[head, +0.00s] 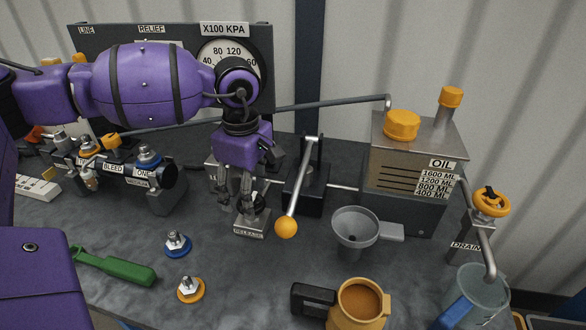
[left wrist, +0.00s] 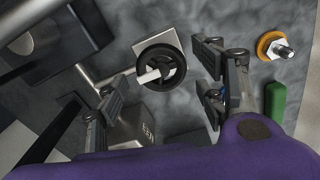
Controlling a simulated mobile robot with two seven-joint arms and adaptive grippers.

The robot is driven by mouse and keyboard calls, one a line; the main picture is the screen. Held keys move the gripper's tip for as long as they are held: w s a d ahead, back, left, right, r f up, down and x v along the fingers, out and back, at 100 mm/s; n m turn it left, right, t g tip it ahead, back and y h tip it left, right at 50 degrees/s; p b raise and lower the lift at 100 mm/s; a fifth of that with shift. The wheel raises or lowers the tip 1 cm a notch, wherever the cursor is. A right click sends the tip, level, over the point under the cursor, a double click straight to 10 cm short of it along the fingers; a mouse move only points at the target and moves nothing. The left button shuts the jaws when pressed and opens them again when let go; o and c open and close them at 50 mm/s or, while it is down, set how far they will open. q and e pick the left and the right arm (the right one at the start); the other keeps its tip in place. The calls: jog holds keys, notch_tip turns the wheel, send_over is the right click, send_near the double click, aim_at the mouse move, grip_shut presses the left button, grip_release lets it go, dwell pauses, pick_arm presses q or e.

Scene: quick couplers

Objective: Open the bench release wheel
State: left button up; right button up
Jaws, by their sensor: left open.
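The bench release wheel (left wrist: 176,61) is a small black handwheel with a pale hub, on a grey block. In the head view its block, labelled RELEASE (head: 249,232), stands on the bench below my left gripper, and the gripper fingers hide most of the wheel. My left gripper (head: 237,196) points down just over the wheel, jaws open and empty. In the left wrist view its two fingers (left wrist: 163,84) stand apart on either side of the wheel. I cannot tell whether a finger touches it. My right gripper is not in view.
A lever with an orange knob (head: 286,227) stands close right of the wheel. A grey funnel (head: 341,240) and an oil tank (head: 410,170) are further right. A valve manifold (head: 125,170) is at left. Blue (head: 177,244) and orange (head: 191,290) couplers lie in front.

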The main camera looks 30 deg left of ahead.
pick_arm(q)
jog(key=shift+f, duration=0.75)
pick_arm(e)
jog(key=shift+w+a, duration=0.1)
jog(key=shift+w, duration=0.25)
pick_arm(q)
jog(key=c, duration=1.1)
